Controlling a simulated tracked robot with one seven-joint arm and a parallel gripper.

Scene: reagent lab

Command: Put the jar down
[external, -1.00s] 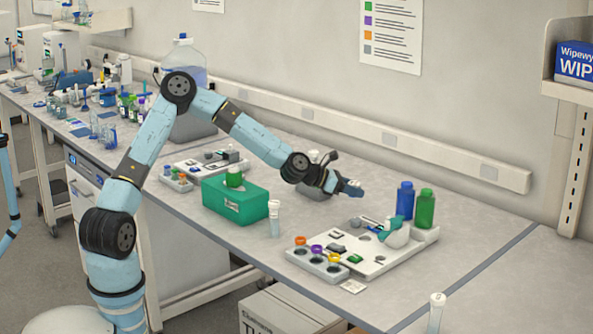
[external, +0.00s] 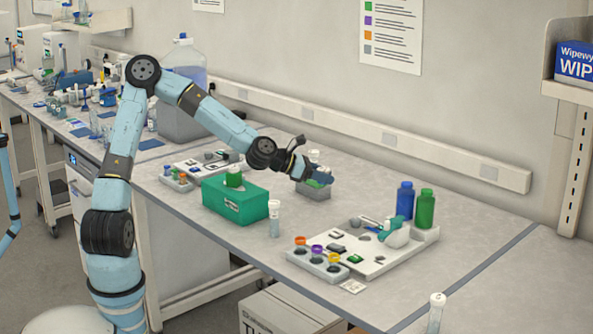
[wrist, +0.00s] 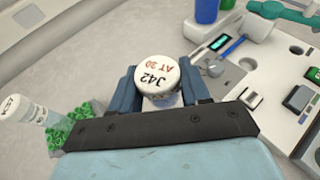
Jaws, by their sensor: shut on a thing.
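The jar (wrist: 158,76) has a white cap marked "J42 AT 20". In the wrist view it sits between the two blue fingers of my gripper (wrist: 160,98), which is shut on it. Its lower body is hidden by the gripper. In the external view my gripper (external: 320,179) is at the small grey box (external: 315,193), and the held jar cannot be made out. Whether the jar touches anything beneath is hidden.
A green box (external: 235,203), a vial (external: 274,220), a white tray (external: 375,262) and blue (external: 404,200) and green (external: 425,208) bottles stand nearby. Bench right of the grey box is clear.

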